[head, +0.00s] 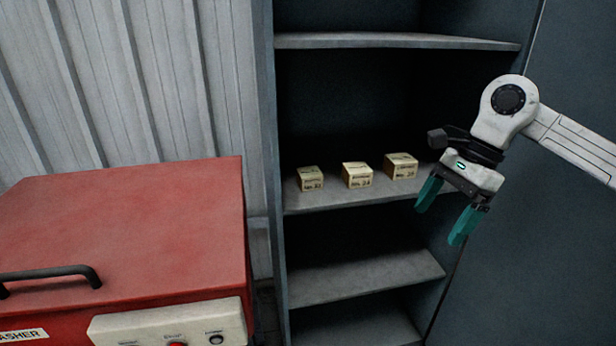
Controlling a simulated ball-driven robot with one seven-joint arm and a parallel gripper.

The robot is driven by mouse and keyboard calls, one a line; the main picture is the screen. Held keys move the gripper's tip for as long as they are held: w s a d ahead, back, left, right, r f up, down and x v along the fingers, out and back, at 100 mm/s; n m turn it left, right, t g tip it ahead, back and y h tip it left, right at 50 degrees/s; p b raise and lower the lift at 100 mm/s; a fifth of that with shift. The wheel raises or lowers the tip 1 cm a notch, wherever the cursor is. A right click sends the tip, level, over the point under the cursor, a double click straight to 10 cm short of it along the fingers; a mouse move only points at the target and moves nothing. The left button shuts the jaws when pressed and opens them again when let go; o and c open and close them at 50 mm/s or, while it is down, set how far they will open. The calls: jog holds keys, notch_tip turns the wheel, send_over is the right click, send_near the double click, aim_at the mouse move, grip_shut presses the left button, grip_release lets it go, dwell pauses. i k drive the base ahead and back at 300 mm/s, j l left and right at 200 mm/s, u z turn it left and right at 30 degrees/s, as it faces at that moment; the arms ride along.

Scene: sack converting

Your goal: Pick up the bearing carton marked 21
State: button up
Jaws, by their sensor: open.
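Three small cream cartons stand apart in a row on a grey cabinet shelf (325,203): a left carton (310,178), a middle carton (357,175) and a right carton (400,166). Each has dark print on its front. The print is too small to tell surely which one is marked 21. My gripper (438,226) is open and empty, with teal fingers pointing down and left. In the picture it is to the right of and below the right carton, in front of the cabinet's right side, and touches no carton.
The dark cabinet has an upper shelf (390,41) above the cartons and a lower shelf (365,276) below, both bare where visible. A red machine (120,220) with a black handle stands at the left. A dark panel (575,250) is at the right.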

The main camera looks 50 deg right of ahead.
aim_at(310, 178)
jog(key=i+l, duration=0.65)
jog(key=i, duration=0.2)
